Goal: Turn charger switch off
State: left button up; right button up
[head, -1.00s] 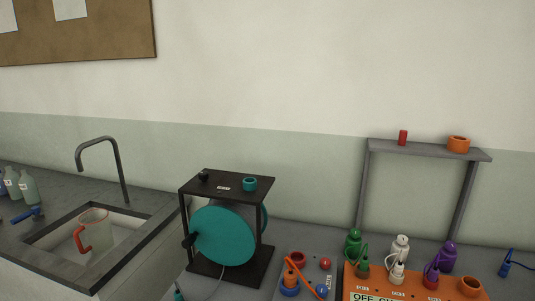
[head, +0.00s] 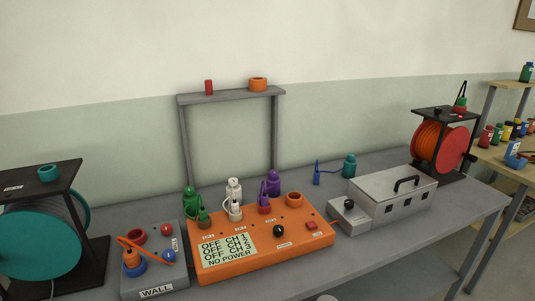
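An orange box (head: 270,244), which looks like the charger, stands on the bench in the lower middle of the head view. Its display (head: 226,246) reads OFF CH 1, OFF CH 2, OFF CH 3 and NO POWER. A black knob (head: 278,230) and a red button or switch (head: 311,225) sit on its top; their small labels are unreadable, so I cannot tell which is the charger switch. Green, white and purple bottle-like items stand at its back edge. Neither of my grippers is in view.
A grey box marked WALL (head: 157,292) with an orange cable (head: 145,250) stands left of the orange box. A teal reel (head: 38,240) is far left. A silver case (head: 395,198) and an orange-red reel (head: 440,148) are at right. A grey shelf frame (head: 230,96) stands behind.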

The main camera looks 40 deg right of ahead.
aim_at(349, 204)
jog(key=z, duration=2.05)
jog(key=i+l+u, duration=0.15)
jog(key=u, duration=0.3)
jog(key=i+l+u, duration=0.15)
jog(key=u, duration=0.3)
jog(key=l+u, duration=0.3)
jog(key=u, duration=0.15)
jog(key=i, duration=0.05)
